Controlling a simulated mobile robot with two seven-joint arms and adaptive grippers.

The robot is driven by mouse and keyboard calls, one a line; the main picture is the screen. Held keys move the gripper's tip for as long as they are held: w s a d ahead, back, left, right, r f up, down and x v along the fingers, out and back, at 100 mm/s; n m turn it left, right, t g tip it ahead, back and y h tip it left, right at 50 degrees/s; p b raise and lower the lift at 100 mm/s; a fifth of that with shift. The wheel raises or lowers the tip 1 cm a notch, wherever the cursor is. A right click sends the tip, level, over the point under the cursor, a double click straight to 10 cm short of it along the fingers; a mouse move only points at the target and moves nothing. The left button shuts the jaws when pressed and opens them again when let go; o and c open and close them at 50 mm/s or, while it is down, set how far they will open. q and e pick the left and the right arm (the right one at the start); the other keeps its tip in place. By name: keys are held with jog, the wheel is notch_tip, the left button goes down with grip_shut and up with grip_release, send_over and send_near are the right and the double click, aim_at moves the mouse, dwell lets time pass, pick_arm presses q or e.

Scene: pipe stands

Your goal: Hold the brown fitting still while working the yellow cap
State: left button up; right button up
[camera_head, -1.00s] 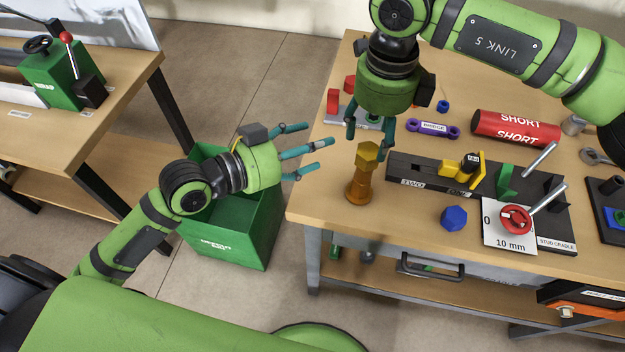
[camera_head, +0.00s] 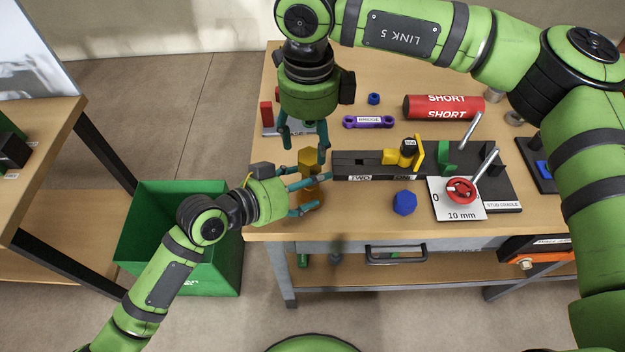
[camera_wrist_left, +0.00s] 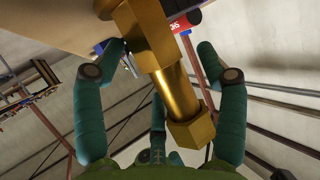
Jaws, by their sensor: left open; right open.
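The brown fitting (camera_head: 311,190) stands upright near the bench's left front corner, with the yellow cap (camera_head: 308,158) on its top. My left gripper (camera_head: 314,192) is open, with its fingers spread around the fitting at body height. In the left wrist view, the golden shaft of the fitting (camera_wrist_left: 176,88) runs between the open fingers, with gaps at both sides. My right gripper (camera_head: 305,148) points down from above, open, with its fingertips around the cap's height. Whether its fingers touch the cap cannot be told.
A black block rack (camera_head: 360,166) stands just right of the fitting. A blue nut (camera_head: 404,203), a red handwheel (camera_head: 461,191), a purple link (camera_head: 369,122) and a red SHORT cylinder (camera_head: 443,107) lie farther right. A green bin (camera_head: 222,268) stands on the floor left of the bench.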

pick_arm(q)
jog(key=shift+w+d+f, duration=0.2)
jog(key=shift+w+d, duration=0.1)
jog(key=shift+d, duration=0.15)
jog(key=c, duration=1.4)
jog(key=shift+s+f, duration=0.15)
jog(key=shift+f, duration=0.2)
pick_arm(e)
jog(key=shift+s, duration=0.1)
